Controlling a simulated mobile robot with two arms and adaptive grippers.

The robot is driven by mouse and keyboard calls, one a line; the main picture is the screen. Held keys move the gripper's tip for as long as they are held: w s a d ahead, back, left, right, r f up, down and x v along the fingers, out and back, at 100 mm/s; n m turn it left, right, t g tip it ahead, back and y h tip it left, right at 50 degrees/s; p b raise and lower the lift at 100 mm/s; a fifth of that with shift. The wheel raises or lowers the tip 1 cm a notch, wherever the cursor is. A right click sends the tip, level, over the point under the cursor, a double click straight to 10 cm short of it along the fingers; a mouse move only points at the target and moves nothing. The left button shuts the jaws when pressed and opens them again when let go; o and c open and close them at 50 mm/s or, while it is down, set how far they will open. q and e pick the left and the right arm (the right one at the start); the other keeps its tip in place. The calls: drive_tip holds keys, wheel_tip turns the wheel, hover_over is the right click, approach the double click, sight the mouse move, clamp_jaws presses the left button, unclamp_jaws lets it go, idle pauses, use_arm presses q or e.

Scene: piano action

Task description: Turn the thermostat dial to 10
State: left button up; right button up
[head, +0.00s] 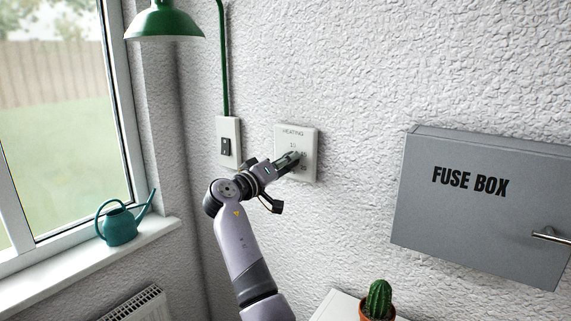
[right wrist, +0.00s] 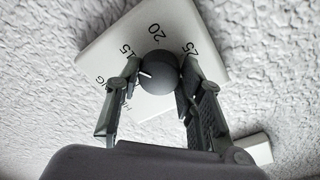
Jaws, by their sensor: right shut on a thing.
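The white thermostat plate marked HEATING (head: 309,167) is on the wall, and it also fills the upper middle of the right wrist view (right wrist: 110,40). Its round dark dial (right wrist: 160,65) has a white pointer line aimed left in the right wrist view, at my left-hand finger and just below the 15. My left gripper is out of view.
A light switch (head: 236,154) is left of the thermostat under a green lamp (head: 165,24). A grey fuse box (head: 470,225) sticks out from the wall at right. A cactus (head: 379,298) stands below, and a watering can (head: 119,228) stands on the windowsill.

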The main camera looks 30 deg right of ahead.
drive_tip(key=shift+r+n+t+p, duration=0.1)
drive_tip(key=shift+n+t+p, duration=0.4)
drive_tip(key=shift+n+p, duration=4.4)
drive_tip(key=n+b, duration=0.2)
drive_tip(key=n, duration=0.1)
drive_tip(key=shift+y, duration=0.3)
drive_tip(key=o, duration=1.2)
drive_tip(key=shift+c, duration=0.2)
drive_tip(key=shift+a, duration=0.1)
drive_tip(key=v, duration=1.2)
drive_tip(key=shift+f, duration=0.2)
